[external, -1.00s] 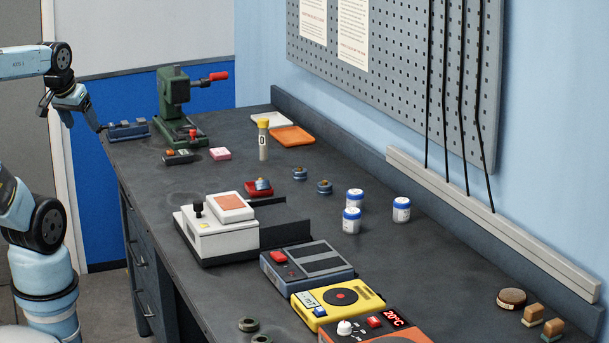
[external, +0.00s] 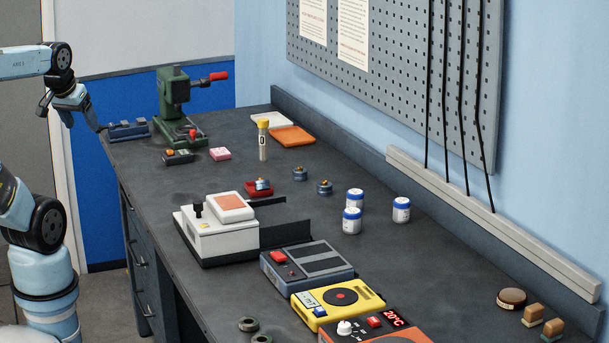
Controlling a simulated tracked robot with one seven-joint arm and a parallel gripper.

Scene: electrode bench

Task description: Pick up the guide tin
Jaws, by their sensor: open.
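A low round brown tin (external: 511,298) with a lighter lid sits on the bench at the far right; it looks like the guide tin, but no label is readable. It stands near the back edge, beside two small wooden-topped blocks. My gripper (external: 86,127) hangs at the far left, beyond the bench's left edge, with its fingers apart and nothing between them. It is far from the brown tin, with most of the bench between them.
The dark bench (external: 400,265) has clear room left of the tin. White jars with blue lids (external: 351,221), a yellow device (external: 338,297), a grey device (external: 307,265), a white machine (external: 217,240) and a green press (external: 174,95) stand between. A pegboard (external: 400,70) hangs behind.

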